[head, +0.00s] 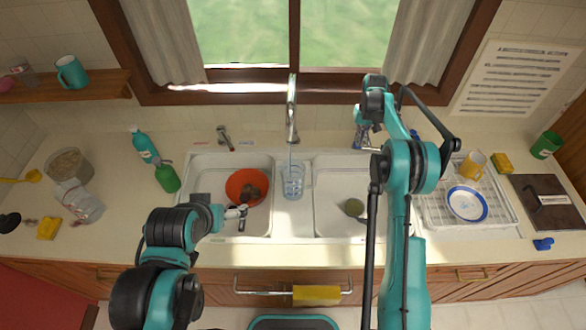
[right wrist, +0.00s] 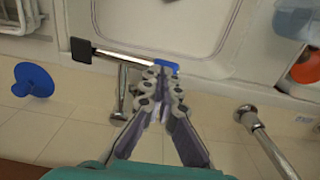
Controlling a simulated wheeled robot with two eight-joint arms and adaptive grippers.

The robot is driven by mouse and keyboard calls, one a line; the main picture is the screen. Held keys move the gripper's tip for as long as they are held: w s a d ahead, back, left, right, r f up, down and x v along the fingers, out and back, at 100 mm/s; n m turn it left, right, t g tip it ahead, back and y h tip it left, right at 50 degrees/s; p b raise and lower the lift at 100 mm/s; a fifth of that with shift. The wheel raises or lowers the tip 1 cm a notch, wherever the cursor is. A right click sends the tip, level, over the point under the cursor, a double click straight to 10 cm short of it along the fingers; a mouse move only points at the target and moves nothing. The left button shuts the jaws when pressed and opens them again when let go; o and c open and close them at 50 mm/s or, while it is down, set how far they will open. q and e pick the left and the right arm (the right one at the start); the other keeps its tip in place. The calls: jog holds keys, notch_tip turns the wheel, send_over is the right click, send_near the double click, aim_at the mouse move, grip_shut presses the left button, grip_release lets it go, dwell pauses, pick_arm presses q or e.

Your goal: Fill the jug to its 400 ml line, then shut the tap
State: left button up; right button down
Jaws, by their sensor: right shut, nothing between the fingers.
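The clear jug (head: 292,185) stands upright on the strip between the two basins, below the spout (head: 291,115). A thin pale stream seems to run from the spout into it; its lines and water level are too small to read. In the right wrist view, a metal lever bar (right wrist: 120,57) with a black end and a blue tip crosses just beyond my right gripper (right wrist: 162,75). That gripper is shut and empty, with its tips close to the blue tip; contact is unclear. My left gripper (head: 236,212) hangs over the left basin, its jaw gap unclear.
An orange bowl (head: 237,185) sits in the left basin and a green round thing (head: 353,207) in the right basin. A second metal fitting (head: 224,137) is behind the left basin.

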jog(key=shift+f, duration=0.4)
jog(key=shift+r+p, duration=0.35)
jog(key=shift+r, duration=1.2)
jog(key=shift+d+r, duration=0.1)
jog(key=shift+d, duration=0.15)
jog(key=d, duration=1.1)
jog(key=shift+b, duration=0.35)
jog(key=shift+f+b, duration=1.15)
jog(key=shift+f, duration=0.65)
jog(key=shift+f+b, duration=0.35)
jog(key=shift+f, duration=0.15)
dwell(2.0)
